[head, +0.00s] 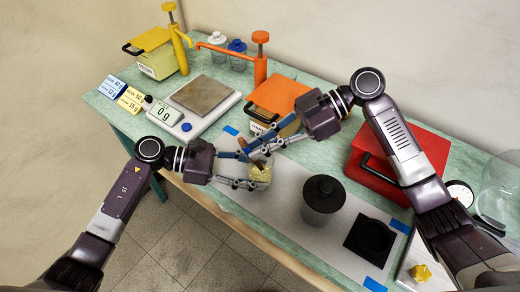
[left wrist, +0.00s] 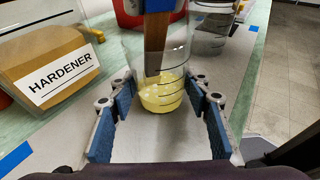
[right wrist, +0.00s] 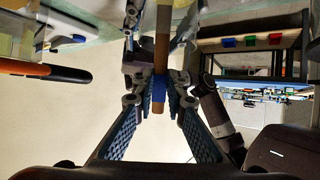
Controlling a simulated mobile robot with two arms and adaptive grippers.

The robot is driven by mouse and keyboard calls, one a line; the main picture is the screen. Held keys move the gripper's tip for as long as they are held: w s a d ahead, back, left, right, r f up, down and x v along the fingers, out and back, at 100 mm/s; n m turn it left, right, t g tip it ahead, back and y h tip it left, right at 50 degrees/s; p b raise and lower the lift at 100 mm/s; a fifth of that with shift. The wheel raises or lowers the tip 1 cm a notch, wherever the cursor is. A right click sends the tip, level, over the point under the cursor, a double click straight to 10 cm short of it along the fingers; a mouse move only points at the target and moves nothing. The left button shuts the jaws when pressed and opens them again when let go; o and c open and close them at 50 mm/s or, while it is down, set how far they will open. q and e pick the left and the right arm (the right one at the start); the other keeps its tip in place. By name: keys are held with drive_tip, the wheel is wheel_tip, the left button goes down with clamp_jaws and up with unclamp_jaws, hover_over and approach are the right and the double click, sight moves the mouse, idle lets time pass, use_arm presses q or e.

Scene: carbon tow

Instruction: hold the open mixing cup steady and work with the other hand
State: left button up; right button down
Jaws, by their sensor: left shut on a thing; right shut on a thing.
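The mixing cup (left wrist: 165,97) is clear with marked lines and holds pale yellow liquid. It stands upright on the grey mat, and in the head view (head: 262,175) it is partly hidden by the grippers. My left gripper (head: 252,171) is shut on the cup's sides, one finger on each side. My right gripper (head: 257,146) is above the cup, shut on a wooden stirring stick (right wrist: 161,50) with a blue part. In the left wrist view the stick (left wrist: 153,60) reaches down into the cup; its lower end near the liquid is hard to make out.
A dark-lidded jar (head: 323,205) and a black square pad (head: 369,240) lie right of the cup on the mat (head: 285,195). Behind are the orange hardener container (head: 280,95), a scale (head: 203,95) reading 0 g and a red box (head: 425,150). Bare mat lies between cup and jar.

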use_arm(q)
drive_tip(key=shift+a, duration=0.1)
use_arm(e)
drive_tip(key=shift+s+f, duration=0.1)
drive_tip(key=shift+s, duration=0.1)
drive_tip(key=shift+s+a+r, duration=0.15)
drive_tip(key=shift+a+r, duration=0.05)
drive_tip(key=shift+r, duration=0.85)
drive_tip(key=shift+s+a+r, duration=0.15)
drive_tip(key=shift+a+r, duration=0.25)
drive_tip(key=shift+r, duration=0.75)
drive_tip(key=shift+s+a+r, duration=0.2)
drive_tip(key=shift+a+r, duration=0.15)
drive_tip(key=shift+r, duration=0.75)
drive_tip(key=shift+s+a+r, duration=0.15)
drive_tip(key=shift+a+r, duration=0.25)
drive_tip(key=shift+r, duration=0.75)
drive_tip(key=shift+r, duration=2.5)
use_arm(q)
drive_tip(key=shift+c, duration=0.2)
use_arm(e)
wheel_tip(320, 180, up, 10)
